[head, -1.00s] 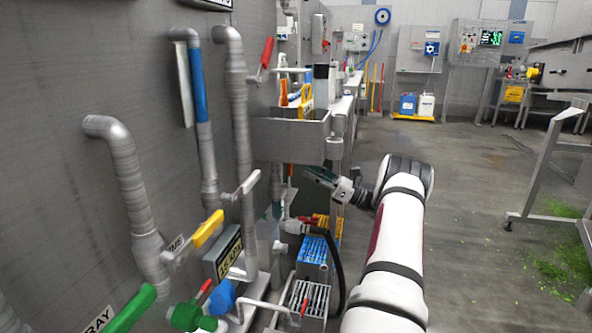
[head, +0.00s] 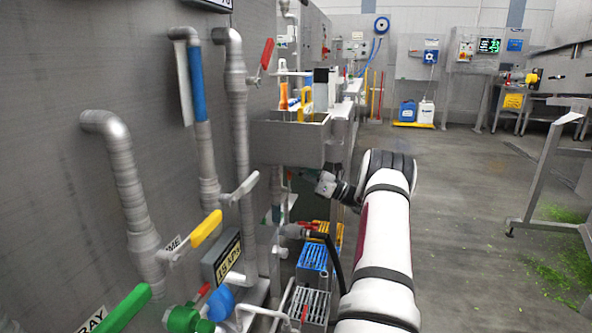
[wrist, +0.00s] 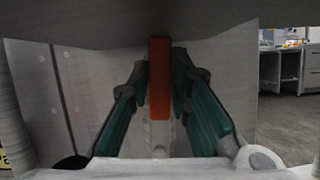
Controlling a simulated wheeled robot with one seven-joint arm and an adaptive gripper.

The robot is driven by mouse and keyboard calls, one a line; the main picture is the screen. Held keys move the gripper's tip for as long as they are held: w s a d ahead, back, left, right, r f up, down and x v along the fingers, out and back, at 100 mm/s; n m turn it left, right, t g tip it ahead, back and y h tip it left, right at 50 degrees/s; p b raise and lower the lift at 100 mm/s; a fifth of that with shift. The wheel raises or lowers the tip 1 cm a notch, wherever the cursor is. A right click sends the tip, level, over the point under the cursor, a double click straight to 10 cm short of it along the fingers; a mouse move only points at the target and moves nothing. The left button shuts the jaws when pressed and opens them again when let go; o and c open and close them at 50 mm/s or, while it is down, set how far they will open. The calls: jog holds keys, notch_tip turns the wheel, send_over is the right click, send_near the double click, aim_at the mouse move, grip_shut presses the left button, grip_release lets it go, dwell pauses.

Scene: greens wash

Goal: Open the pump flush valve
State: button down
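In the wrist view a red-orange lever handle (wrist: 159,80) stands upright between the fingers of my gripper (wrist: 160,78). The two teal fingers lean inward and lie close against its two sides, so my gripper looks shut on it. A pale grey stem shows below the red part. In the head view my wrist reaches left under the grey trough (head: 288,142). My fingertips and the handle they hold are in shade there and cannot be made out clearly.
Other valve levers are near on the left wall: a yellow one (head: 206,229), a green one (head: 124,309) and a red one (head: 267,54). A blue slatted box (head: 312,258) stands below my wrist. A dark hose runs beside it.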

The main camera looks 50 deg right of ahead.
jog(key=shift+s+a+n+y, duration=0.15)
jog(key=shift+a+n+y, duration=0.4)
jog(key=shift+n, duration=0.45)
jog(key=shift+d, duration=0.1)
jog(key=c, duration=1.5)
grip_release()
jog(key=v, duration=1.2)
jog(key=shift+r, duration=0.1)
